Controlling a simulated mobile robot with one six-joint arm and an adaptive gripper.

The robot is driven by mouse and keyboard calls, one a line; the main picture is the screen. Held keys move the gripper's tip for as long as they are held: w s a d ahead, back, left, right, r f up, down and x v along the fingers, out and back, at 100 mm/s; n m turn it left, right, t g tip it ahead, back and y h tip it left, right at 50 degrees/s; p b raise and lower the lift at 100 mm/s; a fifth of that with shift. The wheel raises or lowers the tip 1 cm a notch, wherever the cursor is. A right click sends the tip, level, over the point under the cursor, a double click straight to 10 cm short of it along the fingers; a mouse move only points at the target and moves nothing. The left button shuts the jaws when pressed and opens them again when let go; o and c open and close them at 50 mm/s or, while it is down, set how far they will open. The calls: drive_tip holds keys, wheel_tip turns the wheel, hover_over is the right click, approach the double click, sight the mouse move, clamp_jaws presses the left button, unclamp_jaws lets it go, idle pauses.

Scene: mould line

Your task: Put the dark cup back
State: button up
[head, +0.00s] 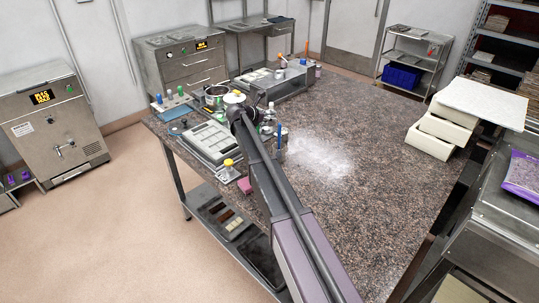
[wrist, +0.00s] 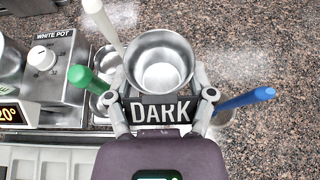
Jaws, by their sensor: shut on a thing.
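The dark cup (wrist: 160,62) is a round steel cup with a black plate reading DARK below its rim in the wrist view. Its mouth faces the wrist camera and its inside looks bare and empty. My gripper (wrist: 161,97) is shut on it, with one finger on each side of the plate. In the head view my gripper (head: 240,112) is over the far left part of the speckled worktop (head: 350,190), and I cannot pick out the cup clearly there. The cup's base is hidden, so I cannot tell whether it touches anything.
Close left of the cup are a green-handled tool (wrist: 88,79), a white-handled tool (wrist: 103,22) and the white pot unit (wrist: 42,62). A blue-handled tool (wrist: 246,98) stands right. The worktop's middle is clear but powdery.

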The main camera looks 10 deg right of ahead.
sight(268, 123)
drive_tip(key=shift+w+f+b, duration=0.15)
drive_tip(key=shift+f+b, duration=0.9)
drive_tip(key=shift+f, duration=0.55)
wheel_tip(268, 123, down, 6)
drive_tip(key=b, duration=0.6)
drive_tip(key=shift+f, duration=0.1)
drive_tip(key=shift+f+b, duration=1.9)
drive_tip(key=shift+b, duration=0.15)
drive_tip(key=shift+f, duration=0.15)
drive_tip(key=o, duration=1.2)
